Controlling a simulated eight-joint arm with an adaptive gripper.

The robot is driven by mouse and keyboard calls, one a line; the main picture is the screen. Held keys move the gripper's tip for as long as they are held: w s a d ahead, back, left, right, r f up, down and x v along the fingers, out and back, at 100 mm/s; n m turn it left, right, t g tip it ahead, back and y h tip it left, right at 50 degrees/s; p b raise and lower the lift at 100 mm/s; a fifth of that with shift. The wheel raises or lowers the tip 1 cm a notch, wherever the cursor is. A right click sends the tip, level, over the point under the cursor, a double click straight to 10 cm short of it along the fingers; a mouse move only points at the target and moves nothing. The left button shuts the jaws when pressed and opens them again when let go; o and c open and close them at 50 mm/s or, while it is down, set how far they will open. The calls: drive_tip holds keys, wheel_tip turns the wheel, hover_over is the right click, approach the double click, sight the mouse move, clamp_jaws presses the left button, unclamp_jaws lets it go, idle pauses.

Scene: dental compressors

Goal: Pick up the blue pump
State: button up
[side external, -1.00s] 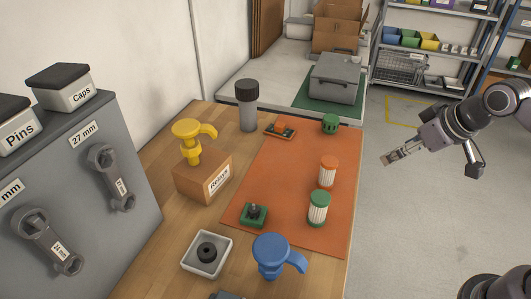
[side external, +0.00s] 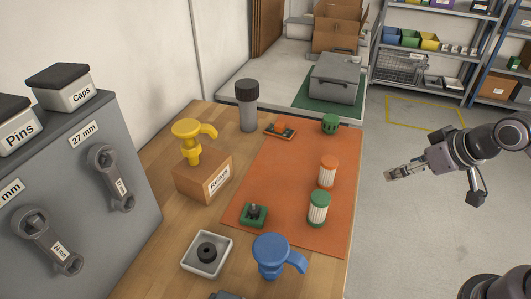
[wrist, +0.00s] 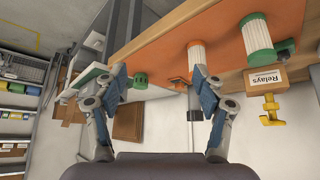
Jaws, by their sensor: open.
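The blue pump (side external: 272,254) stands at the front of the wooden table, near its right edge, with its spout pointing right. It does not show in the wrist view. My gripper (side external: 390,175) is in the air to the right of the table, over the floor and well apart from the pump. In the wrist view its two fingers (wrist: 160,82) are spread wide with nothing between them.
An orange mat (side external: 290,190) carries a green-capped filter (side external: 318,209) and an orange-capped filter (side external: 328,172). A white tray (side external: 207,254) lies left of the pump. A yellow pump (side external: 190,145) stands on the Relays box (side external: 204,178). The floor right of the table is free.

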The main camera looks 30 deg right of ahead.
idle(0.3)
drive_tip(key=o, duration=0.4)
drive_tip(key=shift+c, duration=0.2)
drive_tip(key=n+g+y, duration=0.5)
drive_tip(key=n+g, duration=0.2)
drive_tip(key=n, duration=1)
approach(270, 247)
drive_tip(key=shift+s+a+f+h, duration=0.15)
drive_tip(key=shift+a+f+h, duration=0.15)
drive_tip(key=shift+a+f, duration=0.15)
drive_tip(key=shift+x, duration=5.2)
